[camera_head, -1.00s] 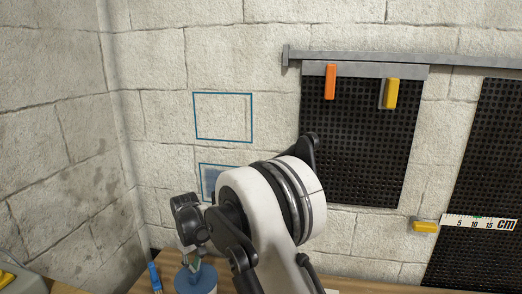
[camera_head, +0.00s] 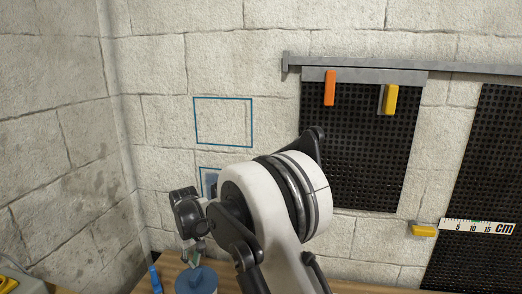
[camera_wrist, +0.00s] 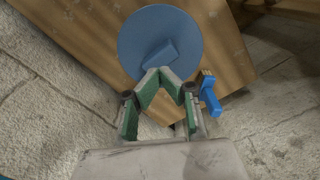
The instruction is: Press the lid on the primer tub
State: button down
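A round blue lid (camera_head: 196,282) lies on the wooden table at the bottom of the head view. It shows from above in the wrist view (camera_wrist: 183,22), with a raised blue block near its middle. The tub under it is hidden in the wrist view, so I cannot tell how the lid is seated. My gripper (camera_wrist: 160,70) has green-padded fingers whose tips come together beside the raised block, with nothing seen between them. In the head view my gripper (camera_head: 197,256) is just above the lid; any gap is unclear.
A small blue tool (camera_head: 155,279) stands left of the lid; it shows right of my fingers in the wrist view (camera_wrist: 209,97). The table (camera_wrist: 228,75) ends close by. A block wall stands behind, with black dimpled sheets (camera_head: 360,150) and orange and yellow clips.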

jog(key=shift+r+p, duration=0.65)
jog(key=shift+r, duration=1)
jog(key=shift+d+r, duration=0.2)
jog(key=s+d+r+m+t+y+p, duration=0.15)
jog(key=s+d+r, duration=0.35)
jog(key=d+r, duration=0.7)
jog(key=s+d+r+m+t+h+p, duration=0.1)
jog(key=s+d+r+m+t+p, duration=0.2)
jog(key=d+r, duration=0.9)
jog(key=s+d+r+m+t+p, duration=0.1)
jog(key=s+d+m, duration=0.1)
jog(key=s+d, duration=0.7)
jog(key=s+d+r+m+t+p, duration=0.1)
jog(key=s+d+r+m+p, duration=0.1)
jog(key=s+d, duration=0.7)
jog(key=s+m, duration=0.1)
jog(key=s, duration=0.5)
jog(key=shift+s+r, duration=0.2)
jog(key=shift+s, duration=0.05)
